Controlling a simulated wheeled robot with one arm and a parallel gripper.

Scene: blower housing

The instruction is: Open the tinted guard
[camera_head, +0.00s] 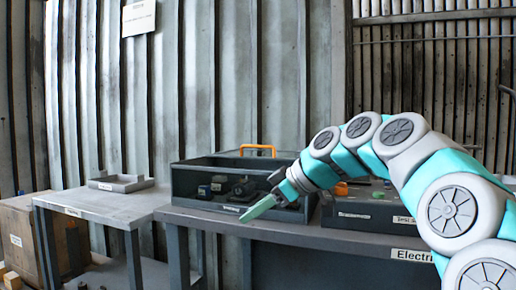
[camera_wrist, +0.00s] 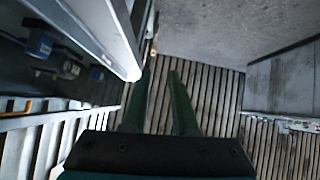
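The tinted guard (camera_head: 190,181) is a dark see-through cover on the box-shaped housing on the workbench. It looks lowered, and dim parts show behind it. An orange handle (camera_head: 258,148) sits at its top rear edge. My gripper (camera_head: 246,217) is in front of the housing's lower right part, tilted down to the left. In the wrist view, its two green fingers (camera_wrist: 162,72) stand apart with nothing between them. A pale edge (camera_wrist: 115,40) runs just left of the fingertips; contact cannot be told.
The workbench (camera_head: 290,234) carries a dark tray unit (camera_head: 360,216) right of the housing, partly behind my arm. A wooden crate (camera_head: 22,240) is at far left.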

